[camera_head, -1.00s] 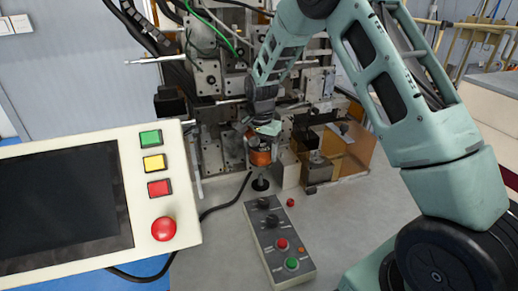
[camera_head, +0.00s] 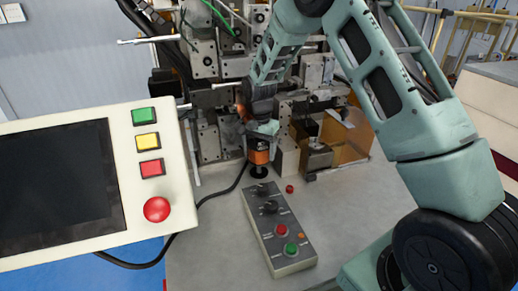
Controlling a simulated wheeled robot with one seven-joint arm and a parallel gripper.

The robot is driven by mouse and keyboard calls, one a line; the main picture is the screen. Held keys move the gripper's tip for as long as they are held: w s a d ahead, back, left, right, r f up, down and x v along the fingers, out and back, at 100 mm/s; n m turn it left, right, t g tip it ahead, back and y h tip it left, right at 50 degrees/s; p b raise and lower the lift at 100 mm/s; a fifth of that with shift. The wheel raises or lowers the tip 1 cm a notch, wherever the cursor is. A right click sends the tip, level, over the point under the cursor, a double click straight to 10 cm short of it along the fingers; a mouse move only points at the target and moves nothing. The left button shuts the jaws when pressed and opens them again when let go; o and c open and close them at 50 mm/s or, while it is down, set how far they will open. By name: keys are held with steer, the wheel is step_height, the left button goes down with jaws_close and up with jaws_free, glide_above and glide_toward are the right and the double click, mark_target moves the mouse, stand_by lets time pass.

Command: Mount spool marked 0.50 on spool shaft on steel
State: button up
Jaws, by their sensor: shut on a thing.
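My gripper (camera_head: 263,141) points down in front of the machine and is shut on a copper-orange spool (camera_head: 261,156). The spool looks upright, and its marking cannot be read. Directly below it a black round base (camera_head: 258,172) stands on the grey steel table top (camera_head: 207,232). The spool's lower edge is very close to this base; I cannot tell whether they touch. A shaft on the base is not visible now, as the spool covers the space above it.
A control box (camera_head: 280,232) with knobs and buttons lies in front of the base. A small red knob (camera_head: 290,189) is to its right. A large screen panel (camera_head: 75,190) fills the left. The winding machine (camera_head: 210,70) stands behind; an amber guard (camera_head: 343,142) is at right.

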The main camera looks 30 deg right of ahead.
mark_target(258, 162)
steer(key=shift+s+a, duration=0.1)
steer(key=shift+a, duration=0.1)
stand_by(0.5)
steer(key=shift+f+b, duration=1.5)
steer(key=shift+f, duration=1.05)
steer(key=o, duration=1.5)
step_height(258, 162, up, 18)
steer(key=b, duration=0.3)
steer(key=shift+f, duration=0.25)
